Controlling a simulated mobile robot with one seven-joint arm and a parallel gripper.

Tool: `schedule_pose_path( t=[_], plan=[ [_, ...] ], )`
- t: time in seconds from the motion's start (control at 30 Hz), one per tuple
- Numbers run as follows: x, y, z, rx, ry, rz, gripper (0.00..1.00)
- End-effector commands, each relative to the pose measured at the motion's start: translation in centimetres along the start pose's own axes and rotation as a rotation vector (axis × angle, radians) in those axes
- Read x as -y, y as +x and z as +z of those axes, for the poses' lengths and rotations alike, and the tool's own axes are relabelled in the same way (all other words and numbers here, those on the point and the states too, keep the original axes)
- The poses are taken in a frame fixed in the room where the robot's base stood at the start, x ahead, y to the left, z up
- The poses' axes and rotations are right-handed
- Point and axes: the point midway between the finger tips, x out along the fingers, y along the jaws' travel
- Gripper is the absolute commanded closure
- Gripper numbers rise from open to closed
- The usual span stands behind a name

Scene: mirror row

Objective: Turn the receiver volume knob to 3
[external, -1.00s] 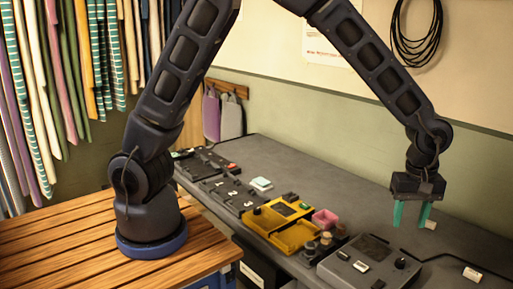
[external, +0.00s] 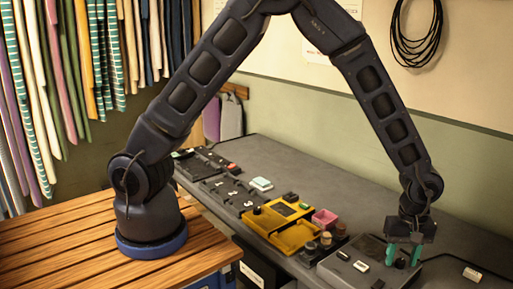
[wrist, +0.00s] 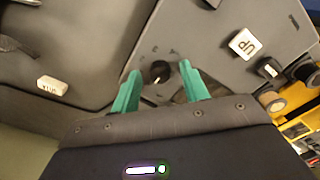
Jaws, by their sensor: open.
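The receiver is a grey box (external: 335,272) at the front right of the bench in the external view. Its black round volume knob (wrist: 160,71) has a light pointer line and small tick marks around it; the tick numbers are too small to read. My gripper (external: 403,262) points down over the right part of the receiver. In the wrist view my open green fingers (wrist: 160,75) stand on either side of the knob, with gaps visible on both sides. I cannot tell how far the fingertips are above the panel.
A small white tag (external: 472,273) lies at right.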

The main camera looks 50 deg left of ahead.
Motion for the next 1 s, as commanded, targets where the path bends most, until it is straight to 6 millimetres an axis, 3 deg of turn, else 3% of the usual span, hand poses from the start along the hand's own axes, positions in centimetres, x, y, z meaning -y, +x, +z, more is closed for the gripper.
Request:
schedule_pose_path(
  t=[0.3, 0.53, 1.0],
  plan=[
    [0.00, 0.16, -0.01, 0.000, 0.000, 0.000, 0.57],
    [0.00, 0.15, -0.01, 0.000, 0.000, 0.000, 1.00],
    [-0.02, 0.13, -0.07, 0.000, 0.111, 0.001, 1.00]
  ],
)
